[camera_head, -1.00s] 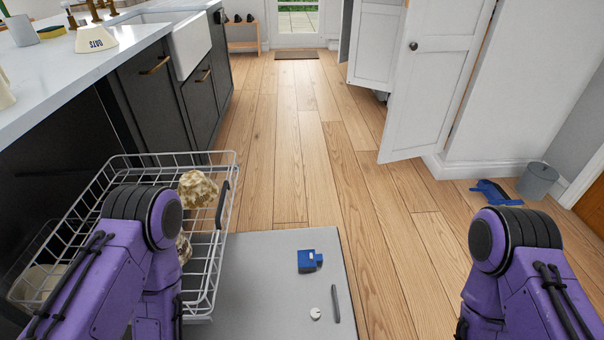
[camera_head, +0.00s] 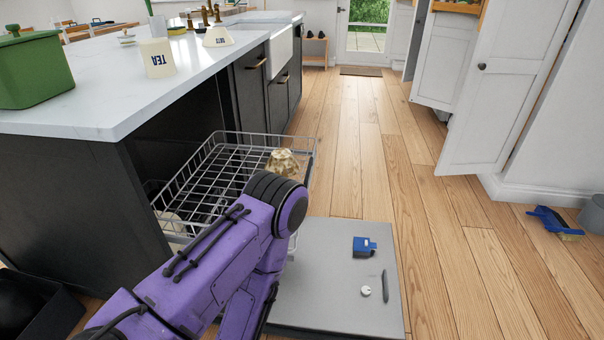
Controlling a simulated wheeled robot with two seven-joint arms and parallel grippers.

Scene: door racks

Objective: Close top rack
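The top rack (camera_head: 190,182) is a wire basket pulled out of the dark kitchen island on the left. A patterned cup-like item (camera_head: 283,163) sits in it near its right end, and other dishes show partly deeper in the rack. The open dishwasher door (camera_head: 330,316) lies flat below as a grey panel. My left arm crosses in front of the rack and hides its near right part. My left gripper is hidden below or behind the arm link, and my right gripper is out of the picture.
A blue object (camera_head: 364,246), a small white round piece (camera_head: 366,290) and a dark stick (camera_head: 385,286) lie on the door panel. White cupboard doors (camera_head: 500,90) stand open at right. A blue dustpan (camera_head: 553,221) lies by the wall. The wooden floor between is clear.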

